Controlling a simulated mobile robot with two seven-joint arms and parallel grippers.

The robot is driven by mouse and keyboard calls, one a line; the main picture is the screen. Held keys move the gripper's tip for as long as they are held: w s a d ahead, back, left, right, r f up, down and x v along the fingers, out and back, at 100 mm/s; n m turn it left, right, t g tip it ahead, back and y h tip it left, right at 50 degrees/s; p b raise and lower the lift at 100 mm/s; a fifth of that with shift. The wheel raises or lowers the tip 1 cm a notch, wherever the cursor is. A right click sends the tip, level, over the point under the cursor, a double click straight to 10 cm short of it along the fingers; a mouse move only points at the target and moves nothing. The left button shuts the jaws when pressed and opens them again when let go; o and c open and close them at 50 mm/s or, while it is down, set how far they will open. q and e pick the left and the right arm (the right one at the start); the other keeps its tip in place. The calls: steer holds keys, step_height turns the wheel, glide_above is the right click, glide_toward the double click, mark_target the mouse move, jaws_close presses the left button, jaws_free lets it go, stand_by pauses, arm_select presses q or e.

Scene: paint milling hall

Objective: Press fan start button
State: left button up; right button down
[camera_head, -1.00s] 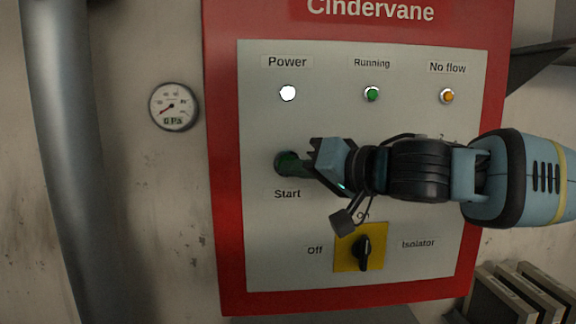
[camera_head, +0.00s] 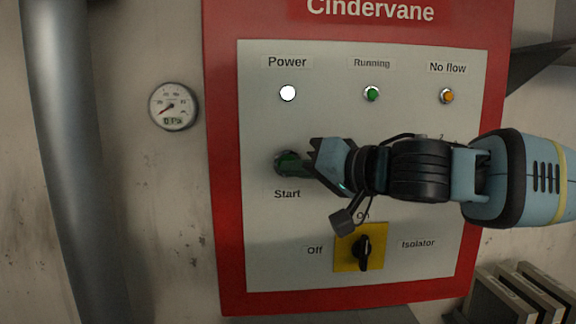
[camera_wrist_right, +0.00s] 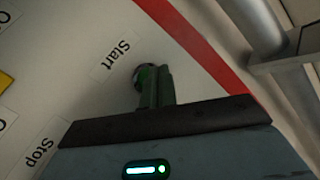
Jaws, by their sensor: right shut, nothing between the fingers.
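The fan panel (camera_head: 262,240) is grey with a red border. Its green start button (camera_head: 281,161) sits above the "Start" label at the left. My right gripper (camera_head: 293,164) is shut, with its fingertips in front of the button, covering part of it. In the right wrist view the shut fingers (camera_wrist_right: 155,85) reach to the button (camera_wrist_right: 140,73); I cannot tell whether they touch it. The "Power" lamp (camera_head: 288,93) shows bright white. The "Running" lamp (camera_head: 372,94) is green and the "No flow" lamp (camera_head: 447,96) is amber. My left gripper is out of view.
A black isolator switch on a yellow plate (camera_head: 345,259) is below my right wrist, its knob upright. A "Stop" label shows in the right wrist view (camera_wrist_right: 38,156). A round gauge (camera_head: 173,106) and a vertical pipe (camera_head: 65,160) are at the left.

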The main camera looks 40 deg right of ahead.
steer(key=shift+w, duration=0.15)
steer(key=shift+w+d, duration=0.2)
steer(key=shift+w, duration=0.05)
stand_by(0.8)
